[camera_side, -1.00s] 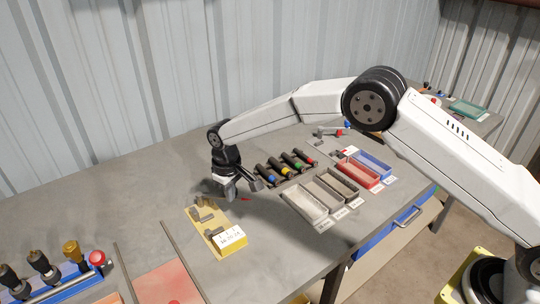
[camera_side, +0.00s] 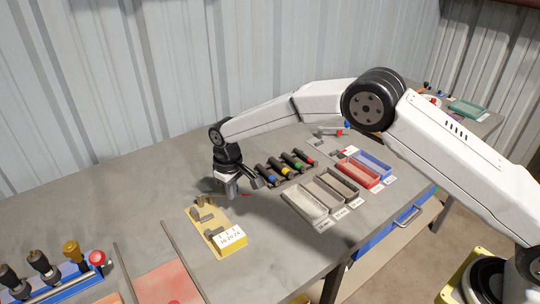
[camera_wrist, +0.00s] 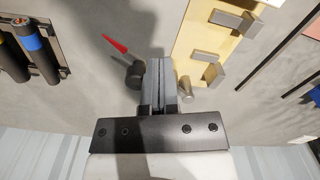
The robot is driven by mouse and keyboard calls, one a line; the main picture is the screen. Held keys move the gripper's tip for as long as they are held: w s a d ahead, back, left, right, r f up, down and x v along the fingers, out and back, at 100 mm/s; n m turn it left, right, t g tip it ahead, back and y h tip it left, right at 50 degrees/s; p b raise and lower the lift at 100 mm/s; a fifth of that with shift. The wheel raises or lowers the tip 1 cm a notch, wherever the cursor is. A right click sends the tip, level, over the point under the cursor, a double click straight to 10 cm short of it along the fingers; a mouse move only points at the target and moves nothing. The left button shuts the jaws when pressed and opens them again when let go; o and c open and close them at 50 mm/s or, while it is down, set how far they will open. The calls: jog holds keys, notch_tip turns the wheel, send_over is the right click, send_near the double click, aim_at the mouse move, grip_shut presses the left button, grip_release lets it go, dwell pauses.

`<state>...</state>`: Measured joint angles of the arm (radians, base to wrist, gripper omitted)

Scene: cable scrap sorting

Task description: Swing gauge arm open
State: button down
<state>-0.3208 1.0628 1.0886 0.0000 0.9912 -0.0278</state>
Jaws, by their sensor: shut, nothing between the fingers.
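The gauge is a yellow block (camera_side: 232,251) with a white numbered label, and several grey-brown metal pieces stand on it. In the wrist view the yellow plate (camera_wrist: 190,44) lies just right of my gripper, with grey brackets (camera_wrist: 230,20) on it. A small grey post (camera_wrist: 186,88) shows close beside the fingers. I cannot tell which piece is the gauge arm. My gripper (camera_wrist: 160,65) is shut and empty, low over the table behind the gauge; it also shows in the side view (camera_side: 232,194). A dark round-ended piece (camera_wrist: 134,75) sits just left of the fingers.
A pointed red piece (camera_wrist: 114,40) lies left of the fingers.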

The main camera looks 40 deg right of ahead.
jog(key=shift+s+a, duration=0.25)
notch_tip(320, 180, up, 6)
dwell(1.0)
jog(key=shift+d, duration=0.1)
jog(key=s+d+r+m+t, duration=0.15)
jog(key=s+d+r, duration=0.25)
jog(key=s+d, duration=0.75)
jog(key=s+d+m, duration=0.1)
jog(key=s+d, duration=0.2)
jog(key=s, duration=0.5)
jog(key=s+d+f+m+t, duration=0.1)
jog(key=s+d, duration=0.3)
jog(key=s, duration=0.4)
jog(key=shift+d+f, duration=0.25)
